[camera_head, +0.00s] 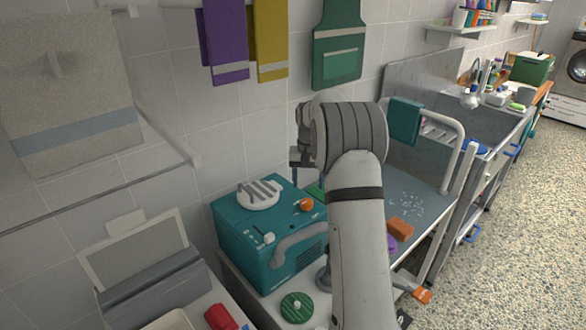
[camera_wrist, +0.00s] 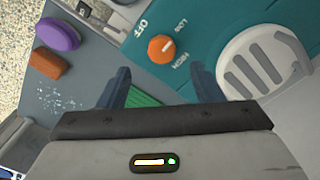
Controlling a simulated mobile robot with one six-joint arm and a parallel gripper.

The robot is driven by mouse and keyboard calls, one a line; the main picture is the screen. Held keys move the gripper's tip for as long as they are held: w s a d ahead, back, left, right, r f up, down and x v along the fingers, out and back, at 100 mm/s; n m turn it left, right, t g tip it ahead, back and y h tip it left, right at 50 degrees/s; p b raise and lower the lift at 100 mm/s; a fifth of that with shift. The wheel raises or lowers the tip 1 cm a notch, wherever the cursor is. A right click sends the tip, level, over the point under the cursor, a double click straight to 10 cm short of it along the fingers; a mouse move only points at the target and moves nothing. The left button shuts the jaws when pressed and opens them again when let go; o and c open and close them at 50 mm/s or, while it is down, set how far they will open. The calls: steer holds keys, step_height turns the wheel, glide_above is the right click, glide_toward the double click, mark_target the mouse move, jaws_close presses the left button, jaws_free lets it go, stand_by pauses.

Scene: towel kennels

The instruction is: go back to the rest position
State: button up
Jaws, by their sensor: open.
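My gripper (camera_wrist: 160,82) is open in the wrist view, with its two dark fingers apart and nothing between them. It hangs over the gap between the teal dryer box (camera_head: 255,240) and the grey table. The orange knob (camera_wrist: 161,48) on the dryer, with OFF, LOW and HIGH marks, lies just beyond the fingers and is not touched. In the head view the knob (camera_head: 303,204) sits on the dryer's top right. My arm (camera_head: 357,240) rises in the middle of the head view, and its wrist hides most of the gripper.
A purple oval thing (camera_wrist: 57,37) and an orange-brown block (camera_wrist: 49,64) lie on the grey table (camera_head: 425,190). A green round thing (camera_head: 297,307) is by the dryer. Purple (camera_head: 226,40) and yellow (camera_head: 268,40) towels hang on the wall. The floor at right is clear.

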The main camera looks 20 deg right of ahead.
steer(key=s+a+r+n, duration=0.1)
steer(key=s+a+r, duration=0.2)
steer(key=s, duration=0.3)
steer(key=s+a+r+n+t, duration=0.1)
steer(key=s+a+r, duration=0.3)
steer(key=s, duration=0.2)
steer(key=s+a+r, duration=0.3)
steer(key=s, duration=0.3)
steer(key=s+a+f+n, duration=0.1)
steer(key=s+a, duration=0.1)
steer(key=s, duration=0.7)
steer(key=s+a+f+n+t, duration=0.1)
steer(key=s+a, duration=0.1)
steer(key=s, duration=0.7)
steer(key=shift+s+a+f+n+t, duration=0.15)
steer(key=shift+a+f+n+t, duration=0.15)
steer(key=shift+a+f, duration=0.1)
